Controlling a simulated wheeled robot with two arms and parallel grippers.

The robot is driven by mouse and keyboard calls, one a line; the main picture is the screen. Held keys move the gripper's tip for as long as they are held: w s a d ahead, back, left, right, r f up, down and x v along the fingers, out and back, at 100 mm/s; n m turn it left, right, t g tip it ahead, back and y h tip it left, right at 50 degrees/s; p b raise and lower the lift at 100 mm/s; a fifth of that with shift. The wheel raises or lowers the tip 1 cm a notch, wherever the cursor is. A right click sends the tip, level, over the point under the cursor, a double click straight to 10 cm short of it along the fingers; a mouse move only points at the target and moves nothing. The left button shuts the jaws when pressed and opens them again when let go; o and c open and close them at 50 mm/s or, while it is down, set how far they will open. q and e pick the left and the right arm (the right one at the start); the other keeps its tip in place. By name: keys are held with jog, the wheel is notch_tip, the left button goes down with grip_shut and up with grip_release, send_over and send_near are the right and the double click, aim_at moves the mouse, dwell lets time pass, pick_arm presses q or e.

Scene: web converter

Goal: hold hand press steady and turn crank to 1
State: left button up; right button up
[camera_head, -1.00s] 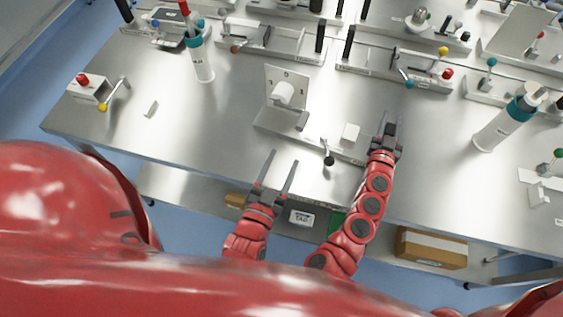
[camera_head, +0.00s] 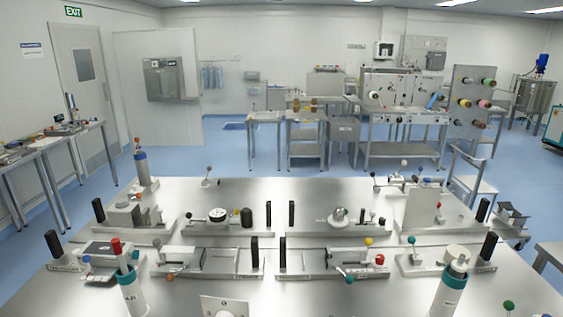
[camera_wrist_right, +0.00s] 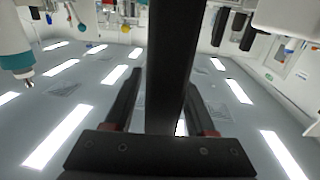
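The top of a light upright plate (camera_head: 228,306), apparently the dial plate of the near device with the crank, shows at the bottom edge of the head view. The rest of that device, including its crank, is below the picture. In the right wrist view my right gripper (camera_wrist_right: 165,95) has one finger on each side of a thick black upright bar (camera_wrist_right: 172,45). The bar looks like a handle post. I cannot tell whether the fingers press on it. My left gripper is in neither current view.
A teal-topped cylinder (camera_head: 131,290) stands at the left and another (camera_head: 453,285) at the right of the bench. Several small devices with black posts and coloured knobs line the bench behind. Blue floor and other tables lie beyond.

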jog(key=shift+o, duration=0.5)
jog(key=s+a, duration=0.1)
jog(key=s, duration=1.1)
jog(key=shift+a, duration=0.15)
